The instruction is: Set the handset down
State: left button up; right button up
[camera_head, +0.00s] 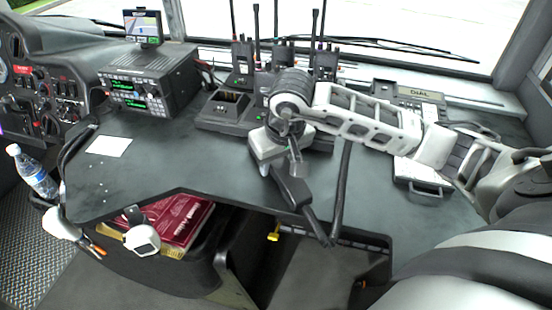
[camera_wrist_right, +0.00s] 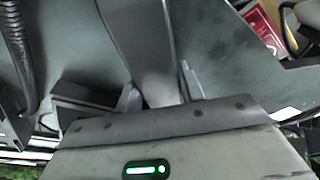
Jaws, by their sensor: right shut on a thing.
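A long dark handset (camera_head: 295,192) hangs from my right gripper (camera_head: 282,158), tilted, its lower end out over the front edge of the desk. In the right wrist view the handset (camera_wrist_right: 143,40) runs between the two fingers of my right gripper (camera_wrist_right: 160,95), which is shut on it. A black cord (camera_head: 341,185) hangs beside the handset; a ribbed cord (camera_wrist_right: 17,45) also shows at the left of the wrist view. A dial unit (camera_head: 415,97), partly hidden by my right arm, stands at the back right. My left gripper cannot be made out.
Several radios with antennas stand in a charger base (camera_head: 222,112) behind my gripper. A green-lit radio set (camera_head: 145,88) and white paper (camera_head: 109,146) are left. Below the desk is an open bin with a red book (camera_head: 172,217). The left-middle desk (camera_head: 170,155) is clear.

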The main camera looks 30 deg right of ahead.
aim_at(284, 168)
jog(key=shift+f, duration=0.1)
jog(key=shift+f+b, duration=0.15)
jog(key=shift+b, duration=0.2)
jog(key=o, duration=1.1)
jog(key=shift+r+p, duration=0.4)
jog(key=shift+r, duration=0.1)
jog(key=v, duration=1.1)
jog(key=shift+s+r, duration=0.15)
jog(key=shift+r, duration=0.1)
